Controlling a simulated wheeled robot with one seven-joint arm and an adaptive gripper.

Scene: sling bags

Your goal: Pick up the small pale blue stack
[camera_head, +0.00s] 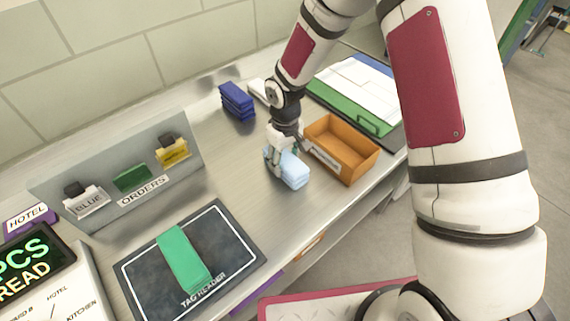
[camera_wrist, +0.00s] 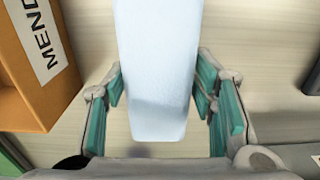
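The small pale blue stack (camera_head: 288,168) is at the middle of the metal counter, beside the orange tray. It looks like it is at counter height; I cannot tell whether it touches the surface. My gripper (camera_head: 279,158) is over its far end, pointing down. In the wrist view, the stack (camera_wrist: 158,65) runs from the top edge down between the teal finger pads. The pads (camera_wrist: 159,92) lie along both its sides with no clear gap, so my gripper looks shut on it. The inner pad faces are hidden.
The orange tray (camera_head: 318,124) stands close to the right of my gripper. A dark blue stack (camera_head: 237,101) lies behind to the left. A green stack (camera_head: 184,262) lies on the tag reader mat (camera_head: 236,259). The grey orders rack (camera_head: 116,172) stands left. Counter is bare between rack and gripper.

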